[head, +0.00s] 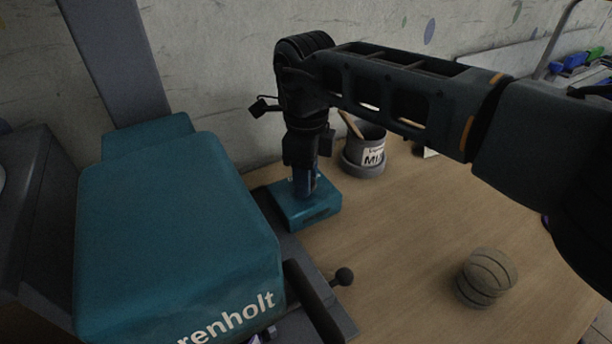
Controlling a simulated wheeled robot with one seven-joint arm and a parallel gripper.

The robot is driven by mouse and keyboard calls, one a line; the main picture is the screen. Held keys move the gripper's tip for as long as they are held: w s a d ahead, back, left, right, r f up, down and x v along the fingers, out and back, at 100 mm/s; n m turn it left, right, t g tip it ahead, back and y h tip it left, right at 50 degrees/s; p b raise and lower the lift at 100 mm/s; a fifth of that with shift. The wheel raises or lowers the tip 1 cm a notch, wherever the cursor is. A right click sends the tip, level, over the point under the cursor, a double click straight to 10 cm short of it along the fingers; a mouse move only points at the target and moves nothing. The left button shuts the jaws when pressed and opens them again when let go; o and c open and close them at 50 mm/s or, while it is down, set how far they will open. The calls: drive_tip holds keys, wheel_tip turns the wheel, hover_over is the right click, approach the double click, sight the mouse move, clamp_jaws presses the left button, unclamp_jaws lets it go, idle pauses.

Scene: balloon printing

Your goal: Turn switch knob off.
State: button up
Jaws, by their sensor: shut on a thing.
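A small teal switch box (318,213) sits on the table at the foot of the large teal machine, near the wall. My gripper (305,190) points straight down over the box from above. Its fingers are shut on the switch knob on top of the box. The knob itself is hidden by the fingers, so I cannot tell which way it is turned.
The large teal machine (170,230) fills the left side. A black-balled lever (343,277) sticks out at its base. A grey pot (364,158) with a wooden stick stands behind the box. A striped ball-like object (487,277) sits at right. The table (405,230) between is clear.

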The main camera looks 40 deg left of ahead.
drive_tip(key=shift+a+r, duration=0.1)
idle(0.4)
drive_tip(key=o, duration=1.1)
drive_tip(key=shift+c, duration=0.2)
wheel_tip(320, 180, up, 8)
drive_tip(key=shift+f+b, duration=0.15)
drive_tip(key=shift+b, duration=0.4)
